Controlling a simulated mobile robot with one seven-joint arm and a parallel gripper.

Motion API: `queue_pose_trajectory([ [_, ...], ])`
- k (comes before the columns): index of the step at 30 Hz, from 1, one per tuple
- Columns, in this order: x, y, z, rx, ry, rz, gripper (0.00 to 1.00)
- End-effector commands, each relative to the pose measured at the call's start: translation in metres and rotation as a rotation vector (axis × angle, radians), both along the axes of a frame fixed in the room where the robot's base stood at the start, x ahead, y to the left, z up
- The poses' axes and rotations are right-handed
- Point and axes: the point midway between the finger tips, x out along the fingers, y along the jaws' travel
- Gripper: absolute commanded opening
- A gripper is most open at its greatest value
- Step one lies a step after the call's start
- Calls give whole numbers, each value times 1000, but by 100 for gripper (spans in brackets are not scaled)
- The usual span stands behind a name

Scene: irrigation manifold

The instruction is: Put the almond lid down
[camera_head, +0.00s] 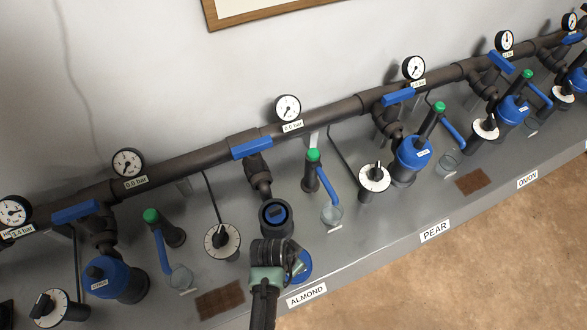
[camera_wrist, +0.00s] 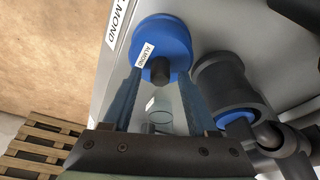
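The almond lid (camera_head: 304,268) is a round blue cap at the front of the grey ledge, above the ALMOND sign and partly hidden by my gripper (camera_head: 285,266). In the wrist view the lid (camera_wrist: 165,35) shows its white label and a dark knob (camera_wrist: 160,70). My gripper's two fingers (camera_wrist: 160,76) stand apart on either side of the knob, with gaps visible between. The lid appears to rest on the ledge, but its underside is hidden. The uncapped almond housing (camera_head: 275,216) stands just behind, with blue inside; it also shows in the wrist view (camera_wrist: 226,85).
A dial (camera_head: 222,241) and a brown mat (camera_head: 220,298) lie left of the lid. A green-topped tap (camera_head: 313,170) and a clear cup (camera_head: 332,213) stand to the right. The pear housing (camera_head: 413,157) is farther right. The ledge before the cup is clear.

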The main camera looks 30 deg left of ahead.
Motion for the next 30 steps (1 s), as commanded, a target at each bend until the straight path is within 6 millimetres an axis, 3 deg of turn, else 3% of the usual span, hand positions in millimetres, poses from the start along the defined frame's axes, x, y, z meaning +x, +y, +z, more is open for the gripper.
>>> queue_pose_trajectory([
  [8,-1,0,8,1,-1,0,59],
  [24,-25,7,98,1,-3,1,59],
  [30,-30,9,116,-1,-1,1,59],
])
